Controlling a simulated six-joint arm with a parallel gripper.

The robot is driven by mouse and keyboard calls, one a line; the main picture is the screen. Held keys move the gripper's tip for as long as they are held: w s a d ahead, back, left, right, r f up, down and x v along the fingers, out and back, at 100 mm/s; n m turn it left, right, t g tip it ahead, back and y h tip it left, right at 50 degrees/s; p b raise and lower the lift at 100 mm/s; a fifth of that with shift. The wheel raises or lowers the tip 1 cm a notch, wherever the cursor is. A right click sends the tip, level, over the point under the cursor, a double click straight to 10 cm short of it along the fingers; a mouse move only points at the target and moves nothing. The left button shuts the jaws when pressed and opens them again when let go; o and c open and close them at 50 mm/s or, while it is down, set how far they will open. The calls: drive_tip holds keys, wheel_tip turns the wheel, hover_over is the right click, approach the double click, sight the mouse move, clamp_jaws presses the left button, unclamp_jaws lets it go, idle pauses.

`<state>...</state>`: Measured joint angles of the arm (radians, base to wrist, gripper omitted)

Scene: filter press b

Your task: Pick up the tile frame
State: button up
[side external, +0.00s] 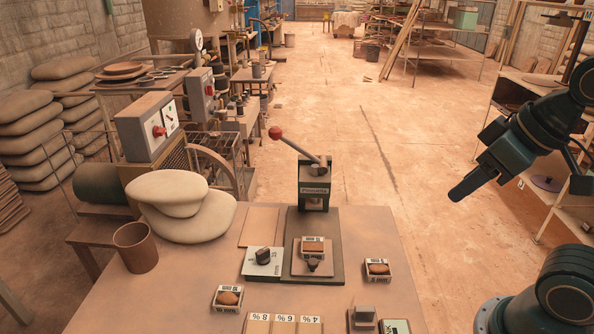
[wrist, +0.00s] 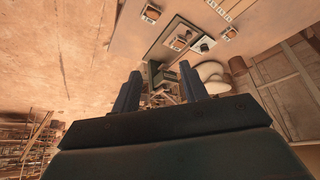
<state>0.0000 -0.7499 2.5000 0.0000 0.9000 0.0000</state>
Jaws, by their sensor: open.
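Small pale frames with brown pieces in them are on the table; I cannot tell for sure which is the tile frame. One frame (side external: 312,246) sits on the press's base plate, in front of the lever press (side external: 314,185). Another frame (side external: 228,298) lies at the front left, and a third frame (side external: 377,269) lies right of the press. In the wrist view, small frames show at the top, one near the middle (wrist: 180,40). My gripper (side external: 460,192) is open and empty, in the air right of the table and well apart from the frames. Its two fingers (wrist: 158,76) stand apart in the wrist view.
A dial box (side external: 263,262) stands left of the base plate. Strips labelled 8 %, 6 % and 4 % (side external: 284,325) lie at the front edge. Pale sacks (side external: 180,207) and a brown cup (side external: 136,248) occupy the left. The table's right part (side external: 385,230) is mostly clear.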

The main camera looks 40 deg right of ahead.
drive_tip(key=o, duration=0.4)
drive_tip(key=shift+o, duration=0.2)
drive_tip(key=n+g+y, duration=0.1)
drive_tip(key=n+g, duration=0.4)
drive_tip(key=n, duration=0.4)
hover_over(313, 244)
drive_tip(key=shift+s+d+f, duration=0.1)
drive_tip(key=shift+s+f, duration=0.05)
drive_tip(key=shift+f, duration=3.75)
drive_tip(key=shift+s+d+f, duration=0.1)
drive_tip(key=shift+d+f, duration=0.05)
drive_tip(key=shift+f, duration=3.7)
drive_tip(key=shift+s+d+f, duration=0.1)
drive_tip(key=shift+s+f, duration=0.05)
drive_tip(key=shift+f, duration=3.75)
drive_tip(key=shift+w+a+f, duration=0.15)
drive_tip(key=shift+a+f, duration=0.05)
drive_tip(key=shift+f, duration=1.1)
drive_tip(key=shift+w+a+f, duration=0.15)
drive_tip(key=shift+f, duration=1.1)
